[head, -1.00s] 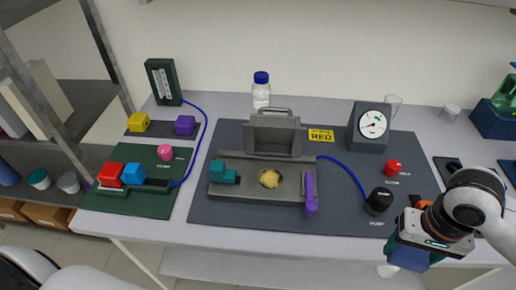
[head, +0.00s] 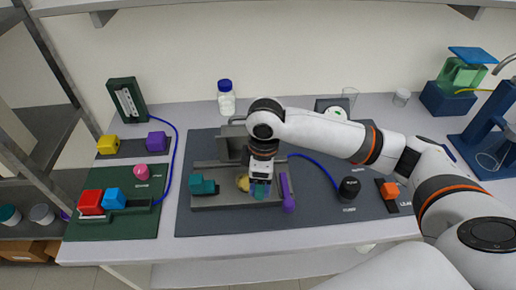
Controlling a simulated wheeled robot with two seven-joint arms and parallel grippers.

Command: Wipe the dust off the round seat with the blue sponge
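The round seat (head: 242,183) shows as a small tan-yellow patch in the grey metal rig (head: 222,201). My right arm reaches in from the right, and its gripper (head: 261,190) points down at the seat's right side. A small blue piece, which looks like the blue sponge (head: 260,192), shows between its fingertips. The gripper and sponge hide the right part of the seat. I cannot tell whether the sponge touches it or how much dust is left there. My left gripper is not in view.
A teal block (head: 203,185) sits at the rig's left and a purple handle (head: 287,193) at its right. The raised lid (head: 229,143) stands behind. A black pump knob (head: 349,188) and blue tube (head: 321,168) lie to the right. The mat's front strip is clear.

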